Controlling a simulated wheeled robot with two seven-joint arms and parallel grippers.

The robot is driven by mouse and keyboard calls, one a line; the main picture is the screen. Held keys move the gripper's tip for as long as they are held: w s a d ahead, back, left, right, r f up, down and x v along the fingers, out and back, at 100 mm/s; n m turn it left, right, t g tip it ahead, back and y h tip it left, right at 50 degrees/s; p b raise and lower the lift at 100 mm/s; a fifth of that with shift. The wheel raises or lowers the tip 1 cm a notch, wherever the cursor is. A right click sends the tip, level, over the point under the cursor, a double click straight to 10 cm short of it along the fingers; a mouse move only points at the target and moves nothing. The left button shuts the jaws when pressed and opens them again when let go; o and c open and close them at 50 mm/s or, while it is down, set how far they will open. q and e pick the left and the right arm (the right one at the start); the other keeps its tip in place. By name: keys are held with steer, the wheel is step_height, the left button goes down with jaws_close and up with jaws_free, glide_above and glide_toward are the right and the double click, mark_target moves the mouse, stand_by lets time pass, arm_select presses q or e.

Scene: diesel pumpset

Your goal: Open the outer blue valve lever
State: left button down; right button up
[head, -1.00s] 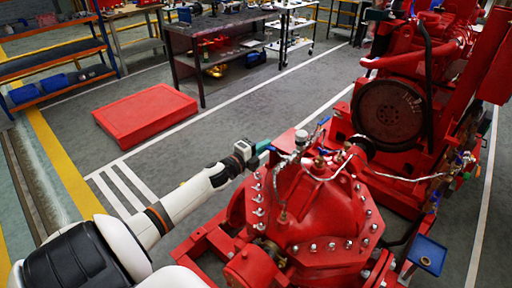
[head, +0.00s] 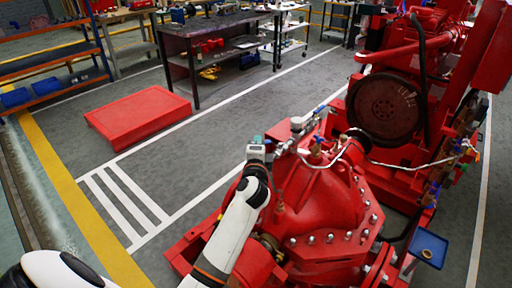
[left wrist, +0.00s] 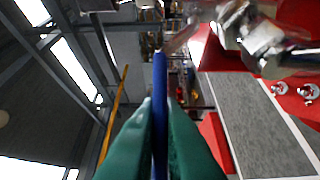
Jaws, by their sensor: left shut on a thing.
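The outer blue valve lever (left wrist: 159,105) stands as a narrow blue strip between the green fingers of my left gripper (left wrist: 160,112) in the left wrist view. The gripper is shut on it. A metal valve fitting (left wrist: 255,30) lies at the upper right of that view. In the head view my left gripper (head: 257,149) is beside the upper left of the red pump casing, left of the silver fittings (head: 298,126). The held lever is not clear there. A second blue lever (head: 320,109) sits farther right. My right gripper is out of view.
The red pump casing (head: 320,205) with bolts fills the area right of my left arm. A white hose (head: 400,164) runs toward the engine. A red platform (head: 138,117) lies on the floor at left. Open floor lies between it and the pump.

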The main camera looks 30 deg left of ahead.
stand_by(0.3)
arm_select(q)
steer(key=c, duration=1.6)
jaws_free()
steer(key=shift+o, duration=0.2)
steer(key=shift+s+d, duration=0.1)
steer(key=b+v, duration=0.2)
steer(key=v, duration=1)
steer(key=shift+d, duration=0.1)
steer(key=shift+c, duration=0.3)
